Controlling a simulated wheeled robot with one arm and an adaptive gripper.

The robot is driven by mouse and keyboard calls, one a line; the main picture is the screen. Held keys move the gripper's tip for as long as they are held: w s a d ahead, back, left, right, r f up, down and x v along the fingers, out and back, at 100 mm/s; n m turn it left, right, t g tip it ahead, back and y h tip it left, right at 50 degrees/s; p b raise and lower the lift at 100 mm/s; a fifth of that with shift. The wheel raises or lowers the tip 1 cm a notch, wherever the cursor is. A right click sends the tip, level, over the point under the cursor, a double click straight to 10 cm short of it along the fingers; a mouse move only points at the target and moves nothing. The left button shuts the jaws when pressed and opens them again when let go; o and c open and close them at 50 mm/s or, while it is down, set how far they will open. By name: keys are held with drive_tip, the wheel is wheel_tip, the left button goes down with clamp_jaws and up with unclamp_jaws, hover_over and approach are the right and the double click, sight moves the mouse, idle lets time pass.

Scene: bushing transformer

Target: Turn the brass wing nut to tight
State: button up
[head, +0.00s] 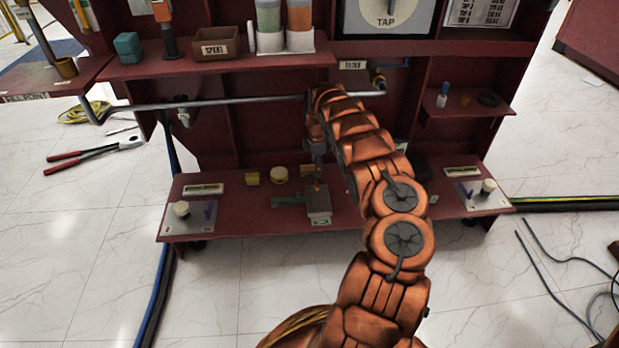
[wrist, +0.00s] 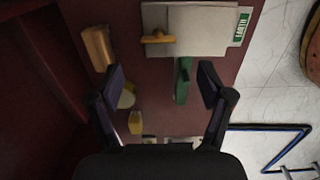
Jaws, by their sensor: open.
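The brass wing nut (wrist: 158,37) sits on top of a grey block (wrist: 205,20) in the upper part of the wrist view. The block (head: 319,205) stands on the low red shelf in the head view, and the nut there is small and partly hidden by my gripper. A green bar (wrist: 183,80) sticks out beside the block and also shows in the head view (head: 288,200). My gripper (wrist: 162,82) is open and empty, pointing down over the shelf. In the wrist view the nut lies ahead of the fingertips, not between them.
Knob plates (head: 182,217) (head: 482,194) sit at both shelf ends. A grey pipe (head: 230,101) runs above.

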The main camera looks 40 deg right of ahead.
sight(317, 185)
drive_tip(key=shift+w+f, duration=0.25)
drive_tip(key=f+b, duration=0.1)
drive_tip(key=f, duration=0.2)
drive_tip(key=f+b, duration=0.2)
drive_tip(key=f, duration=0.2)
drive_tip(key=shift+s+d+f, duration=0.15)
drive_tip(key=shift+s+f, duration=0.05)
drive_tip(key=shift+f, duration=0.05)
drive_tip(key=shift+r, duration=0.15)
drive_tip(key=c, duration=1.2)
